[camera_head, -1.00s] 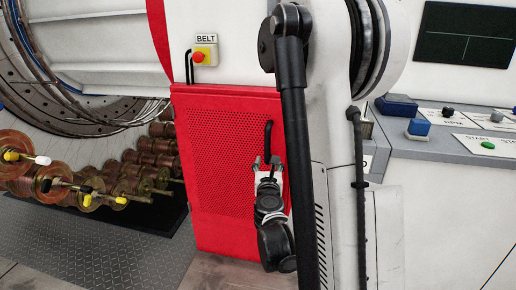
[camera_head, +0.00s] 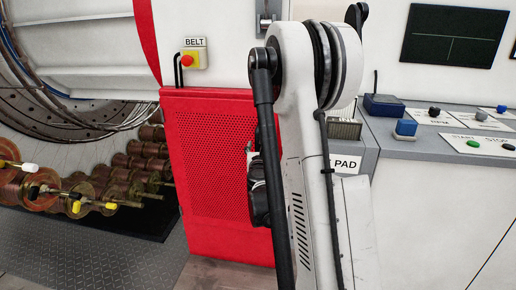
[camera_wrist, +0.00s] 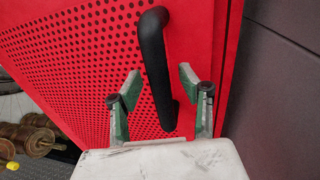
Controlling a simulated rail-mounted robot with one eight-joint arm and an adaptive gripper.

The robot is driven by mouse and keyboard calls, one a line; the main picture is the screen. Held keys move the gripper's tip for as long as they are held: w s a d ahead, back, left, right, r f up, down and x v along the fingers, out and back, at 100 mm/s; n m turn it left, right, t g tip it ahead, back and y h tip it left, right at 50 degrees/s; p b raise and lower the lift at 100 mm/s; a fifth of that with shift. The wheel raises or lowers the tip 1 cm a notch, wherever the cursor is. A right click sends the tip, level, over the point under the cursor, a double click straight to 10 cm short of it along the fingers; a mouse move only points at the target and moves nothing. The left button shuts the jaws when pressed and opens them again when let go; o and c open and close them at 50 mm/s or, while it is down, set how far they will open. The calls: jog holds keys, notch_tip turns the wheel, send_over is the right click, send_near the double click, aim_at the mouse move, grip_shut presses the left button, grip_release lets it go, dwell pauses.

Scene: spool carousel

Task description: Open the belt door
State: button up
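The belt door (camera_head: 215,170) is a red perforated panel below the BELT sign (camera_head: 194,42) in the head view. It looks shut. Its black bar handle (camera_wrist: 152,45) shows in the wrist view, and my arm hides it in the head view. My gripper (camera_wrist: 159,75) is open in the wrist view, with its two green-and-grey fingers apart. The lower part of the handle appears between the fingers, and I see a gap on each side. I cannot tell how deep the handle sits between them. My arm mostly hides the gripper in the head view.
A red emergency button (camera_head: 187,60) is above the door. A console (camera_head: 440,150) with buttons stands at the right. Several copper-coloured spools (camera_head: 150,160) are at the left.

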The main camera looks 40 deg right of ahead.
jog(key=shift+w+d, duration=0.2)
grip_shut()
dwell(0.4)
